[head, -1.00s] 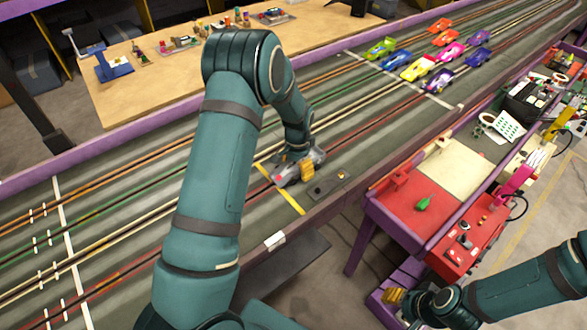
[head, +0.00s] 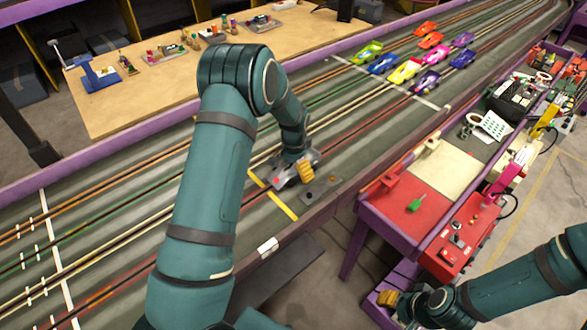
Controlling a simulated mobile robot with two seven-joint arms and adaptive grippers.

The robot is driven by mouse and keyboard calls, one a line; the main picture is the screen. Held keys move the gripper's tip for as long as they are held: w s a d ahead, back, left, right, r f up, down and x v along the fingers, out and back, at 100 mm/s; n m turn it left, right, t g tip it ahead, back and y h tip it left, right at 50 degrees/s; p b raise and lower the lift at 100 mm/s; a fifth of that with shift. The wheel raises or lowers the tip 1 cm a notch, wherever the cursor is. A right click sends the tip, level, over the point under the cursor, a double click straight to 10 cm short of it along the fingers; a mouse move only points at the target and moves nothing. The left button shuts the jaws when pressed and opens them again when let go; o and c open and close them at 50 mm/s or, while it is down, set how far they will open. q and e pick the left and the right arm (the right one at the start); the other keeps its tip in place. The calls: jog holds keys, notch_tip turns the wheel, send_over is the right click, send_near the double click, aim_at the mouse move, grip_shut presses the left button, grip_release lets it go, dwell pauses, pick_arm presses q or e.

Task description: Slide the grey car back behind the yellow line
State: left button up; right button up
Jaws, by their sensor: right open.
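The grey car (head: 280,180) sits on the near lanes of the slot track, partly hidden under my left gripper. Its left end is at the yellow line (head: 284,208) and seems to overlap it; most of the body lies to the right of the line. My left gripper (head: 304,173) points down at the right part of the car, with an orange finger beside it. Whether it touches or grips the car is hidden. My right gripper (head: 386,299) is open and empty, low at the right, away from the track.
Several coloured cars, including a green one (head: 367,53), stand up the track beyond a white line (head: 425,102). A dark plate (head: 321,192) lies right of the grey car. A red-topped side bench (head: 405,199) stands at the right. The track left of the yellow line is clear.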

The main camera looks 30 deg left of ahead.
pick_arm(q)
notch_tip(320, 180, up, 12)
dwell(0.6)
